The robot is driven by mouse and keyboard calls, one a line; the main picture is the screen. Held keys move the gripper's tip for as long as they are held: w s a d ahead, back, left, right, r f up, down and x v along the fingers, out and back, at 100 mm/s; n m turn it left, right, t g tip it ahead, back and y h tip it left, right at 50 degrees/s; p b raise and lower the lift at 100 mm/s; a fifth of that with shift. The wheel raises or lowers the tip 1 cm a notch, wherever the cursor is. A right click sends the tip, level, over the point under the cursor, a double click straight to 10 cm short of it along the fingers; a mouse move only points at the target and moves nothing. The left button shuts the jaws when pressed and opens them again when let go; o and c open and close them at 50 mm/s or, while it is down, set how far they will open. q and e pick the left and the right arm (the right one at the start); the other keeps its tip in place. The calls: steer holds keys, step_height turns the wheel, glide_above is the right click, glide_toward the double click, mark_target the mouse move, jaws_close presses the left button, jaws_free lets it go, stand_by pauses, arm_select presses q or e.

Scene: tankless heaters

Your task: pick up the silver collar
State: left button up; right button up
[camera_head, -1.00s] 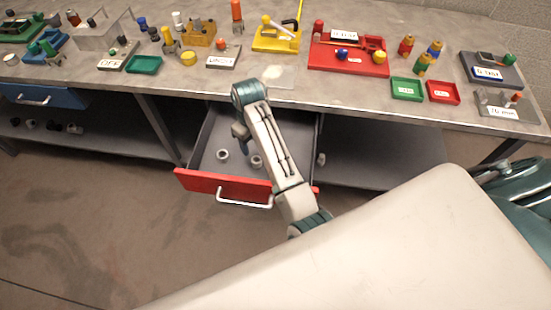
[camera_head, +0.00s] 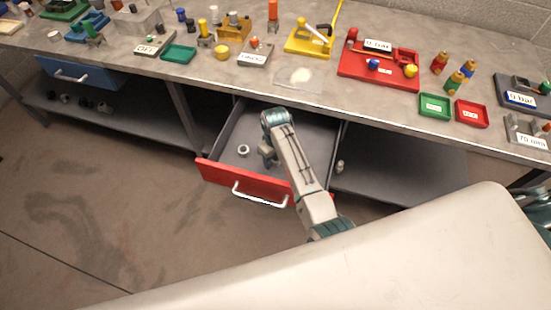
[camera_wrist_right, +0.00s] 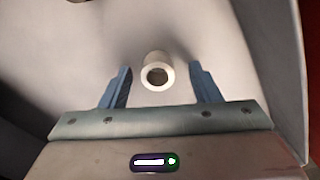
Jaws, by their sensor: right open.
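A pale silver-grey hollow collar (camera_wrist_right: 157,58) shows in the right wrist view, on the drawer floor between and slightly beyond the two blue fingertips. My right gripper (camera_wrist_right: 161,84) is open around its near side, with a gap on both sides; I cannot tell its height above the floor. In the head view my right gripper (camera_head: 267,157) points down inside the open drawer (camera_head: 245,183), and the arm hides the spot below it. My left gripper is not in view.
The red-fronted drawer's walls stand close around the gripper; a side wall (camera_wrist_right: 255,40) shows at the right in the wrist view. The workbench (camera_head: 300,80) above holds several fixtures and trays. A small pale part (camera_head: 340,167) sits on the lower shelf right of the drawer.

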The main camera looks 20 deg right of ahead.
steer(key=shift+d+f, duration=0.15)
steer(key=shift+f, duration=0.25)
steer(key=c, duration=1.1)
steer(key=shift+r, duration=0.2)
